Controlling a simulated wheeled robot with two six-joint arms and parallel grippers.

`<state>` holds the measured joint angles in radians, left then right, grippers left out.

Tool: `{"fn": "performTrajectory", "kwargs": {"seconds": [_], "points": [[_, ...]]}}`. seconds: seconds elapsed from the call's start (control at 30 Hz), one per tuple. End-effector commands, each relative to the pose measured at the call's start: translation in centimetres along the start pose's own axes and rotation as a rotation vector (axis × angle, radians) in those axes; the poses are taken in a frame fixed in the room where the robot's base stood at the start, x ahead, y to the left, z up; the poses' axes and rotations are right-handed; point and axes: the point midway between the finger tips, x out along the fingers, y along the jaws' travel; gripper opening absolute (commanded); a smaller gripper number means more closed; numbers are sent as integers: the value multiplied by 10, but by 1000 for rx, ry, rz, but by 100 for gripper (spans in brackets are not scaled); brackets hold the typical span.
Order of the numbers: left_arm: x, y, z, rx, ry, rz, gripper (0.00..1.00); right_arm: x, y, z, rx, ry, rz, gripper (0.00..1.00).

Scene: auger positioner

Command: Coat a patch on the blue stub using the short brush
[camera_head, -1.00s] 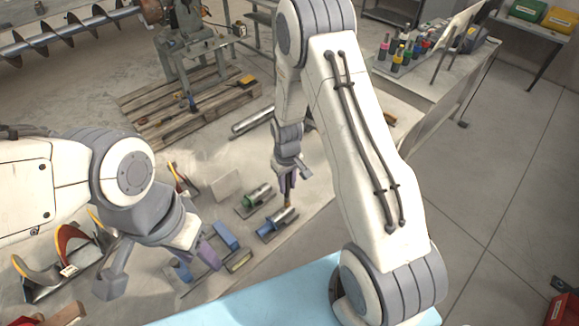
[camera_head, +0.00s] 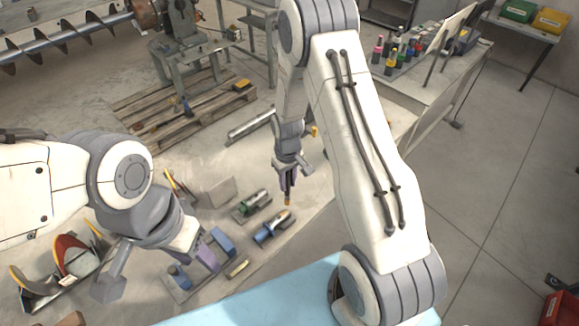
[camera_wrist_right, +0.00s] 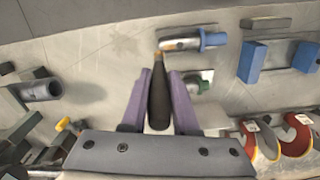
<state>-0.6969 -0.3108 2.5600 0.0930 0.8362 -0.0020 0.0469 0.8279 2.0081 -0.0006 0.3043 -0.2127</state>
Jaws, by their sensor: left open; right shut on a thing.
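The blue stub (camera_head: 265,236) lies on a small plate on the grey floor mat, joined to a bare metal cylinder; it also shows in the right wrist view (camera_wrist_right: 214,39). My right gripper (camera_head: 288,184) is shut on the short brush (camera_wrist_right: 158,95), whose dark handle sits between the purple fingers. The brush's brownish tip (camera_head: 288,204) is at the metal end of the blue stub's piece, away from the blue part. I cannot tell whether it touches. My left gripper (camera_head: 205,255) is open and empty, near a blue-blocked stand (camera_head: 222,240).
A green stub (camera_head: 247,207) lies just behind the blue one. A grey block (camera_head: 217,191) stands farther back. Curved red and orange pieces (camera_head: 72,255) stand at the left. A pallet (camera_head: 170,120) and several bottles (camera_head: 397,50) are farther off. A light blue surface (camera_head: 250,305) is in front.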

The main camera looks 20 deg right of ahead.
Motion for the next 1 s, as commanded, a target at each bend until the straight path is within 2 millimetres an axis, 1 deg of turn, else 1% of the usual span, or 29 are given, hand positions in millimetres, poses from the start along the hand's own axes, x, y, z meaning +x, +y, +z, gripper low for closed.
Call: {"fn": "performTrajectory", "kwargs": {"seconds": [0.03, 0.5, 0.63, 1.0], "points": [[-7, 0, 0, 1, 0, 0, 50, -8, 0, 0, 0, 0, 0, 0], [-38, 3, -2, 6, -1, 0, 50, -49, -3, -2, -5, 0, 0, 0], [-40, 3, -2, 7, -1, 0, 50, -52, -4, -2, -6, 0, 0, 0], [-39, 3, -2, 7, -1, 0, 50, -52, -4, -2, -6, -1, 0, 0]]}}
